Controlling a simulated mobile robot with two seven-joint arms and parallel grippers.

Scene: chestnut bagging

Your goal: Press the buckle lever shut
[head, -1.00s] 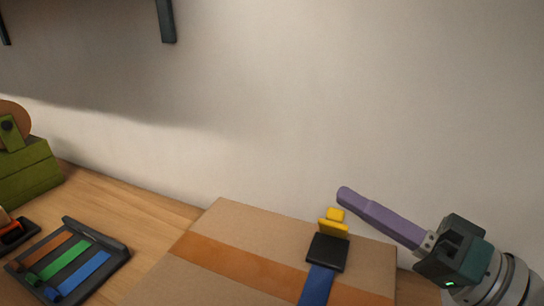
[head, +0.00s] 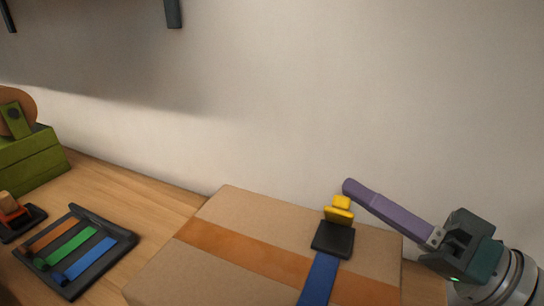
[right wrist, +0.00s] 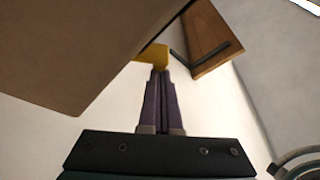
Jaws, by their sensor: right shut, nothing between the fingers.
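A cardboard box (head: 180,272) carries a blue strap (head: 318,279) with a black buckle (head: 333,239) on its top. The buckle's yellow lever (head: 338,213) stands raised at the buckle's far end. My right gripper (head: 349,185) reaches in from the right with long purple fingers, shut and empty. Its tips are just beside and above the lever's upper end; I cannot tell whether they touch. In the right wrist view the shut fingertips (right wrist: 160,72) overlap the yellow lever (right wrist: 153,53) at the box's edge. My left gripper is not in view.
A dark tray (head: 128,240) with brown, green and blue strips lies on the wooden table (head: 150,185) at left. A pale wall (head: 300,100) rises close behind the box.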

